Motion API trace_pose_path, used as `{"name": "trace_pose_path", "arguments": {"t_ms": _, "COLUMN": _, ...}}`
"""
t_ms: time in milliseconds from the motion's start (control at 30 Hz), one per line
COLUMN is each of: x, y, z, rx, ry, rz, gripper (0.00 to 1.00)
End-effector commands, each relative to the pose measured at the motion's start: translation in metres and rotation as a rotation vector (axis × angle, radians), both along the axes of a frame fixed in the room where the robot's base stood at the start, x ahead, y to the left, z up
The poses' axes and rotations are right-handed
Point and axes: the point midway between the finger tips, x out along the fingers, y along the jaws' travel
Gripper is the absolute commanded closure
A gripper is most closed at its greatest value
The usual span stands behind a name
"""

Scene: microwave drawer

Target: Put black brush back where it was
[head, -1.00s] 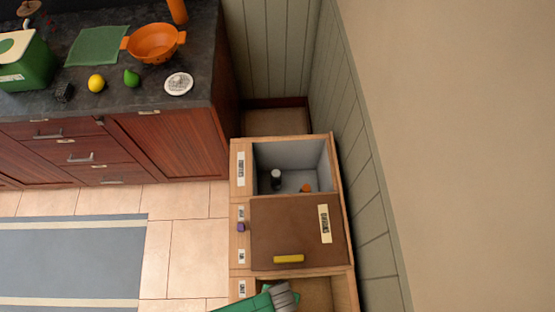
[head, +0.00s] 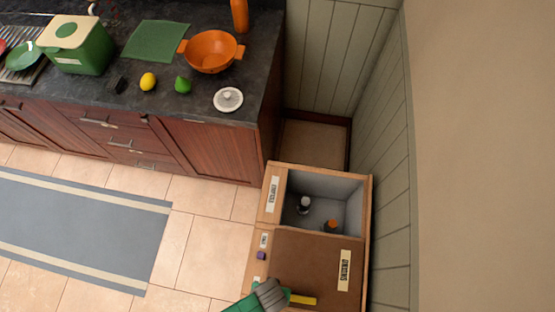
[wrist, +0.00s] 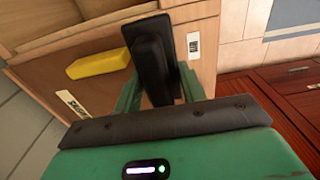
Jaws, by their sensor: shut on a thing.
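My gripper (wrist: 160,92) is shut on a black block-like object, which I take to be the black brush (wrist: 150,50); it stands up between the green fingers in the wrist view. In the head view my gripper (head: 280,294) is at the bottom edge, over the near part of the wooden unit, beside a yellow bar. The brush cannot be made out there. The wooden unit has an open grey compartment (head: 343,190) holding a dark white-topped item (head: 304,204) and an orange item (head: 331,225).
A brown labelled panel (head: 310,262) lies nearer than the compartment, with the yellow bar (head: 303,299) on it and a purple item (head: 261,255) beside it. The dark counter (head: 190,105) holds an orange colander (head: 211,52), a lemon (head: 148,82) and a small black object (head: 116,84).

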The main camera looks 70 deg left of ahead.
Motion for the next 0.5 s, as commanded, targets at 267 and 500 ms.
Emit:
{"name": "trace_pose_path", "arguments": {"t_ms": 267, "x": 0.035, "y": 0.018, "z": -0.003, "rx": 0.002, "ry": -0.005, "rz": 0.001, "gripper": 0.96}}
{"name": "trace_pose_path", "arguments": {"t_ms": 500, "x": 0.08, "y": 0.04, "z": -0.008, "rx": 0.0, "ry": -0.002, "rz": 0.002, "gripper": 0.96}}
